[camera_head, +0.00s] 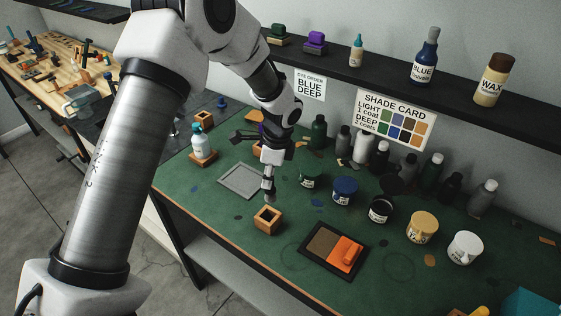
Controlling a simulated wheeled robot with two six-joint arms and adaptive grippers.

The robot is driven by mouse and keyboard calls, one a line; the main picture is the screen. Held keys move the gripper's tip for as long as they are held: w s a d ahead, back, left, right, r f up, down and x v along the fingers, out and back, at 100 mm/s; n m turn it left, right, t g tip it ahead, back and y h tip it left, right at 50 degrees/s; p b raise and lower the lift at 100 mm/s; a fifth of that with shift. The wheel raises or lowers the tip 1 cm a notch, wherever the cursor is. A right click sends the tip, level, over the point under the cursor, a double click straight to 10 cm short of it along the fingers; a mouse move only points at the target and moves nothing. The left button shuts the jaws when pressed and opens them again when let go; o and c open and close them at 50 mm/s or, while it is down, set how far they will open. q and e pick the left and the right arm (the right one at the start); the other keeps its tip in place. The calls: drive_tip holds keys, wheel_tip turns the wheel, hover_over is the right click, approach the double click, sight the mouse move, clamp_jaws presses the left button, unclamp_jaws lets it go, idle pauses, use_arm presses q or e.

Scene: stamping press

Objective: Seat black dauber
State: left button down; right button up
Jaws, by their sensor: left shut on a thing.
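My left gripper (271,160) is shut on a slim grey dauber with a dark lower end (269,188). The dauber hangs roughly upright just above a small square wooden holder (267,221) with a dark opening in its top. The dauber's tip looks close to the holder's back edge; I cannot tell whether they touch. The black jar (380,211) stands to the right with its top showing dark. My right gripper is not in view.
Blue (345,191), yellow (422,228) and white (465,249) jars line the green table. A grey tray (224,184) lies left of the holder, a dark tray (312,254) with an orange block to its front right. Several bottles stand behind, below a black shelf (376,80).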

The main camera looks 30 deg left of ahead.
sight(265, 191)
use_arm(q)
drive_tip(key=shift+s+a+r+p, duration=0.1)
drive_tip(key=shift+s+r+p, duration=0.1)
drive_tip(key=shift+s+p, duration=0.35)
wheel_tip(265, 191, down, 3)
drive_tip(key=shift+f+b, duration=0.1)
drive_tip(key=shift+b, duration=0.85)
drive_tip(key=shift+s+f+b, duration=0.1)
drive_tip(key=shift+f+b, duration=0.2)
drive_tip(key=shift+f, duration=0.35)
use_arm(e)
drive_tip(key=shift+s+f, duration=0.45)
use_arm(q)
drive_tip(key=shift+s+r+p, duration=0.1)
drive_tip(key=shift+p, duration=0.25)
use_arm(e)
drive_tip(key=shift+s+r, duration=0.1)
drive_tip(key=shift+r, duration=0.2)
